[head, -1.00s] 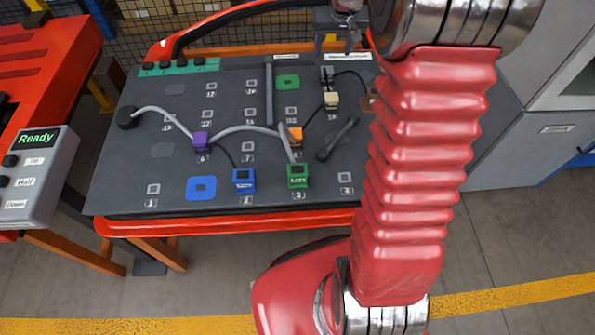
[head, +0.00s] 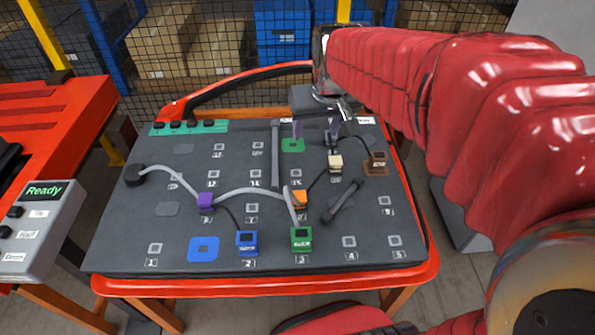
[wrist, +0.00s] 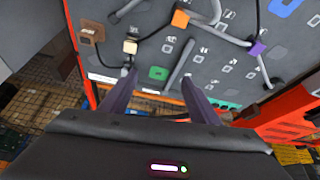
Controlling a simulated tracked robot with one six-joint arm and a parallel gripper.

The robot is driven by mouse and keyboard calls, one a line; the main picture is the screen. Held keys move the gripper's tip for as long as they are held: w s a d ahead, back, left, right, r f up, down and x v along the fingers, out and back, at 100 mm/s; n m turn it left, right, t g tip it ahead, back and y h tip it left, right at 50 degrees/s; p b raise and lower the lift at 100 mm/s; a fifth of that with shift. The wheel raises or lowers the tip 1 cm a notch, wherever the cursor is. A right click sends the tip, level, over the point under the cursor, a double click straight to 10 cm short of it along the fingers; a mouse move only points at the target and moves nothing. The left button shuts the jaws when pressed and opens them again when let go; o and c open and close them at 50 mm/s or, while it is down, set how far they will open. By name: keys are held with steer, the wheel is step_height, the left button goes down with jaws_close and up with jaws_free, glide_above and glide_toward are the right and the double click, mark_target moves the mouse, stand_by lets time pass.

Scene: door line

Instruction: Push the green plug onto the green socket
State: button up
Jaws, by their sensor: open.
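The green plug (head: 302,238) sits at the near edge of the dark board, on the spot marked 3. A grey cable (head: 245,192) runs to it past the orange block. The green socket (head: 292,145) is a flat green square with a dark centre near the board's far edge; it also shows in the wrist view (wrist: 158,73). My gripper (head: 316,132) is open and empty near the green socket, far from the green plug. In the wrist view my gripper's fingers (wrist: 158,78) stand apart, one on each side of the socket. The plug is out of the wrist view.
A blue plug (head: 247,242) stands left of the green plug, near a blue socket (head: 203,249). Purple (head: 205,201), orange (head: 299,199), cream (head: 335,163) and brown (head: 376,161) blocks stand on the board. A dark bar (head: 343,201) lies right of the orange block.

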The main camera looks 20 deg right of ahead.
steer(key=s+a, duration=0.3)
steer(key=s, duration=0.5)
steer(key=s+a+f+n, duration=0.1)
steer(key=s+a, duration=0.3)
steer(key=s, duration=0.5)
steer(key=shift+n+t+y, duration=0.3)
steer(key=shift+a, duration=0.1)
steer(key=shift+c, duration=0.3)
